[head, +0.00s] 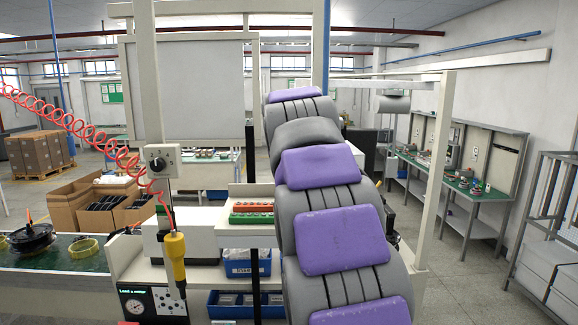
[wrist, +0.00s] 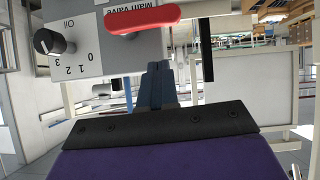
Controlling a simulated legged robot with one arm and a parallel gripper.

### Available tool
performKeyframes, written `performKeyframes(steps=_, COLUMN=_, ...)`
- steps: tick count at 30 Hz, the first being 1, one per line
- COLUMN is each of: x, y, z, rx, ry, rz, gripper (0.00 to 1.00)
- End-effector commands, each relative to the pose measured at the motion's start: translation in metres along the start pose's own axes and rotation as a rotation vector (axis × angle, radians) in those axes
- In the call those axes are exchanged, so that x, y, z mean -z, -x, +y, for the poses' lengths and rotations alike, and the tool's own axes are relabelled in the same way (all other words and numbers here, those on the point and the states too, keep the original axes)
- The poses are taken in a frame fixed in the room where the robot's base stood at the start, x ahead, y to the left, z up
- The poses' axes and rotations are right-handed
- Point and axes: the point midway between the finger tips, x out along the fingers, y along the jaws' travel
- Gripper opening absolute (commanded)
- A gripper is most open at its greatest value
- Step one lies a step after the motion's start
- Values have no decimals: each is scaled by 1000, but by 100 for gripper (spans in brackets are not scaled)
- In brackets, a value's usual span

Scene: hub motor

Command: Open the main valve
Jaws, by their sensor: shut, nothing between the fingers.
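The main valve's red handle (wrist: 142,18) shows at the top of the wrist view. It lies almost level across a grey panel (wrist: 90,62), with an upside-down "Main Valve" label beside it. My gripper (wrist: 158,66) is shut and empty. Its dark fingers point toward the panel, and their tips appear just below the handle in the picture. I cannot tell whether they touch it. In the head view my purple and grey arm rises through the middle, and neither the valve handle nor the gripper's fingers can be made out there.
A black oil knob (wrist: 50,42) with a number scale sits left of the handle. In the head view, a yellow-handled tool (head: 176,258) hangs on a red coiled hose (head: 85,130). A workbench (head: 470,190) stands along the right wall, with open floor before it.

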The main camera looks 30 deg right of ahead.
Motion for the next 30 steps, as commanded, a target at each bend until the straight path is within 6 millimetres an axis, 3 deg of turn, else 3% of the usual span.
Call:
performKeyframes(steps=6, x=-4, y=47, z=1, rx=1, ry=-1, rz=3, gripper=0)
performKeyframes(steps=12, x=-2, y=75, z=-1, rx=-1, ry=2, rz=3, gripper=0)
performKeyframes(steps=19, x=-3, y=86, z=2, rx=-1, ry=0, rz=-3, gripper=0)
performKeyframes(steps=30, x=-3, y=85, z=2, rx=-1, ry=1, rz=-3, gripper=0)
